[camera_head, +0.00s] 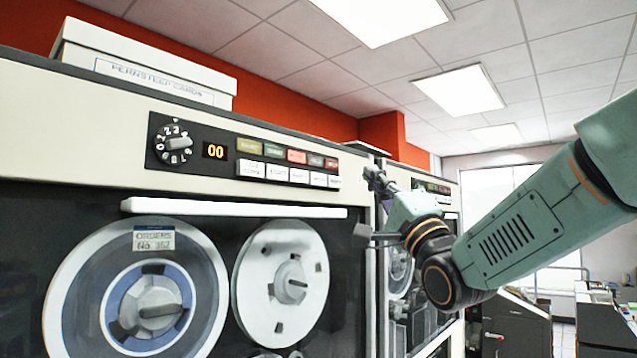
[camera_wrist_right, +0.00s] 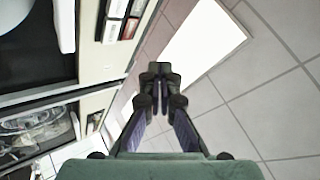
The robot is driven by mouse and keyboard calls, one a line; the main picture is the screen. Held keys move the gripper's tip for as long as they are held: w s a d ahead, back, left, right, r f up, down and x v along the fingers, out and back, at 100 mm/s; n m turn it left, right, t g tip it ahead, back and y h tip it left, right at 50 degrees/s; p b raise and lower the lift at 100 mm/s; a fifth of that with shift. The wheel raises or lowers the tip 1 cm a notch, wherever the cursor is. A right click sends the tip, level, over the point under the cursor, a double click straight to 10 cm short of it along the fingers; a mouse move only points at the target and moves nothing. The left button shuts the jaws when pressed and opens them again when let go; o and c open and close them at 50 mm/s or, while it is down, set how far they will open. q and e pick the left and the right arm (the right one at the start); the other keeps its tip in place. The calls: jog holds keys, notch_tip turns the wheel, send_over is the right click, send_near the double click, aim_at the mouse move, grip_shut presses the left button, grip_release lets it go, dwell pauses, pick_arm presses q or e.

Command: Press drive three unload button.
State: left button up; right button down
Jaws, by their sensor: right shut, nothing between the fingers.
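The near tape drive's control panel (camera_head: 245,150) carries a numbered dial (camera_head: 178,144), an orange "00" display (camera_head: 215,151) and two rows of buttons. The upper row has coloured caps; the lower row has white buttons (camera_head: 289,174). The labels are too small to tell which one is unload, and I cannot tell the drive's number for sure. My right gripper (camera_head: 373,176) is shut and empty, to the right of the button rows and apart from them. In the right wrist view its closed fingertips (camera_wrist_right: 160,75) point up the picture, with the button rows (camera_wrist_right: 115,22) to their left. My left gripper is not in view.
Two tape reels (camera_head: 280,262) sit below a long white bar (camera_head: 235,209) on the near drive. Another drive (camera_head: 430,188) stands beyond, partly behind my right arm. A white card box (camera_head: 150,62) lies on top.

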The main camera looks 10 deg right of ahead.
aim_at(317, 180)
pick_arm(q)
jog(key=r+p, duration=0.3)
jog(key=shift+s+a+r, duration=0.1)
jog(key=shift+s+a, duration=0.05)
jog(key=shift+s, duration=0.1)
pick_arm(e)
jog(key=w+a, duration=0.2)
jog(key=w, duration=0.1)
jog(key=w+a, duration=0.3)
jog(key=shift+w+a+r, duration=0.1)
jog(key=shift+w+a, duration=0.15)
dwell(0.8)
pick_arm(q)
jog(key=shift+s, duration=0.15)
pick_arm(e)
jog(key=shift+s+r, duration=0.1)
jog(key=shift+s, duration=0.2)
jog(key=shift+w, duration=0.2)
